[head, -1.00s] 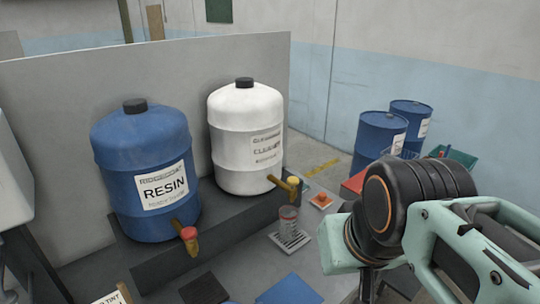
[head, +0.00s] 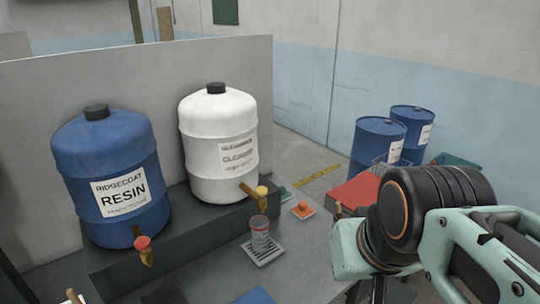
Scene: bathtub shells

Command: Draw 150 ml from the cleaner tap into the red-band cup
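The white cleaner drum (head: 218,150) stands on a dark raised ledge. A small clear cup (head: 260,232) with a reddish band stands upright on a slotted drip grate (head: 264,251), just below the tap. The cup's fill level is too small to tell. My arm, mint green and black, fills the right side. My gripper's fingers do not show, and nothing is seen touching the tap or cup.
A blue resin drum (head: 112,180) with a red-knobbed tap (head: 144,250) stands to the left. A small orange item (head: 303,210) lies right of the cup. A red box (head: 352,192) and blue barrels (head: 378,142) are farther right. A grey panel (head: 30,125) stands behind.

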